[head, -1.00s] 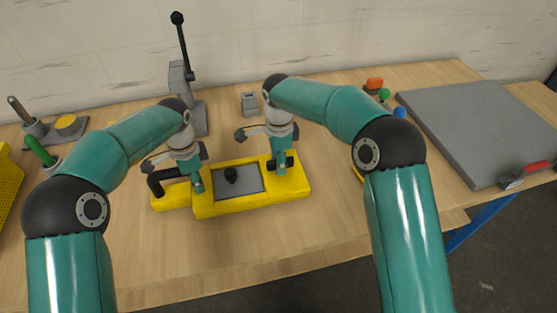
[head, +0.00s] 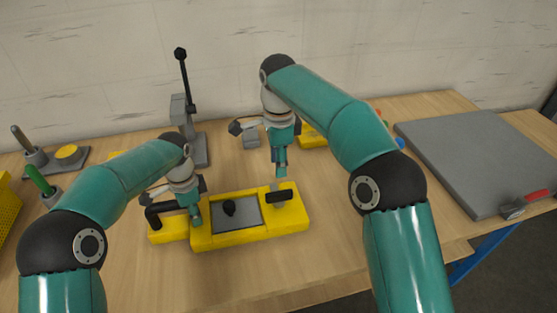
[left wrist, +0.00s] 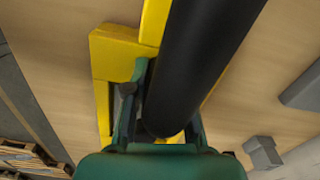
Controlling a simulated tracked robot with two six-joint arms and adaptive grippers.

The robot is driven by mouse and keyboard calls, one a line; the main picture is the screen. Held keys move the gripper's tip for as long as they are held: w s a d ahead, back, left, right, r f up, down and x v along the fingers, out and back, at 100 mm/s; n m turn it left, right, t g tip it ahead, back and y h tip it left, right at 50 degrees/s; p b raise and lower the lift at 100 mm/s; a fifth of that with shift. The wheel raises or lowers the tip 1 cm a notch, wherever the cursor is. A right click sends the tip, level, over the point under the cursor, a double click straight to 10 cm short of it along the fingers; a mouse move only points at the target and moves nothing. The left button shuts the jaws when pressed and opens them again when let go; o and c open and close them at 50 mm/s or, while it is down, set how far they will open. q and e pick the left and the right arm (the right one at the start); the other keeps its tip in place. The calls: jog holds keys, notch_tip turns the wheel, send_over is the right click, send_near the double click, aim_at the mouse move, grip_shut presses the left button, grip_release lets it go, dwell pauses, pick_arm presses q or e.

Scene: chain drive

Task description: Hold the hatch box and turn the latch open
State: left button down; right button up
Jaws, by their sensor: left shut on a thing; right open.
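The yellow hatch box (head: 250,236) lies on the table with a grey hatch panel (head: 245,219) and black knob (head: 229,207). A black latch bar (head: 279,196) sits at its right end, lying roughly crosswise. In the left wrist view the thick black handle (left wrist: 200,65) runs between the fingers. My right gripper (head: 280,173) is open and empty, just above and behind the latch, apparently apart from it.
A yellow object (head: 312,138) shows behind my right arm. A large grey plate (head: 475,155) lies at right. The table in front of the box is clear.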

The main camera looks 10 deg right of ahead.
dwell(0.3)
pick_arm(q)
jog(key=c, duration=0.9)
grip_release()
jog(key=shift+r, duration=0.1)
